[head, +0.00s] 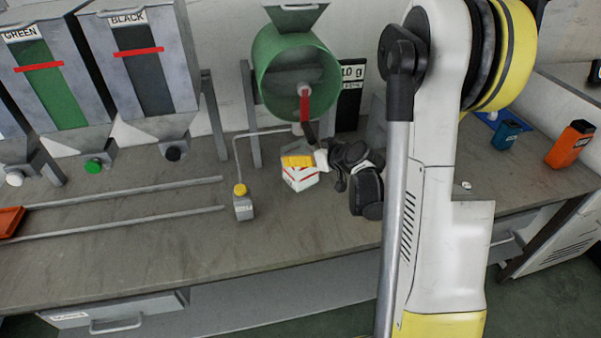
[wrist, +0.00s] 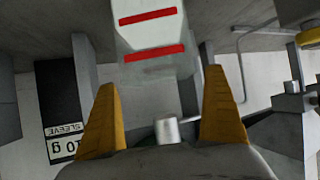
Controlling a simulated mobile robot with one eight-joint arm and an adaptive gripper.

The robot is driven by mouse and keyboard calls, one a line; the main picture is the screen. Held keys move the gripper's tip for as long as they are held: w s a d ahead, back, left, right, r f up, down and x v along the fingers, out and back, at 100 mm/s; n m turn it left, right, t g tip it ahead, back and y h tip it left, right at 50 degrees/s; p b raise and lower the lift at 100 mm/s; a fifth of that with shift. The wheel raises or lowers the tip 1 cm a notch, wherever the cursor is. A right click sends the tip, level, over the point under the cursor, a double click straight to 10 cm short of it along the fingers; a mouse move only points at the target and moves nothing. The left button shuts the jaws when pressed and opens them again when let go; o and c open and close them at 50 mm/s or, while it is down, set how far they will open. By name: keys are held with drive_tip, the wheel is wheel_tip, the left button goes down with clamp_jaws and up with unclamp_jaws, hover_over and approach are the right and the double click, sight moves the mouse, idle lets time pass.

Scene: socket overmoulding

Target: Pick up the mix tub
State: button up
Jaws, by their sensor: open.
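The mix tub (head: 301,181) is a small white tub with red bands. It stands on the bench below the green drum in the head view. In the wrist view the tub (wrist: 152,32) shows at the top centre with two red stripes and a translucent part nearest me. My gripper (wrist: 158,80) is open, with one yellow finger on each side of the picture. The tub lies just beyond the fingertips, roughly centred between them; I cannot tell if they touch it. In the head view a yellow finger (head: 297,160) covers part of the tub's top.
The green drum (head: 278,80) with a red handle (head: 304,105) hangs close above the tub.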

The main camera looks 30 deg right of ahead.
drive_tip(key=x, duration=0.3)
drive_tip(key=shift+b, duration=0.3)
drive_tip(key=shift+s, duration=0.1)
drive_tip(key=c, duration=1.4)
drive_tip(key=shift+o, duration=0.2)
drive_tip(key=shift+r, duration=0.15)
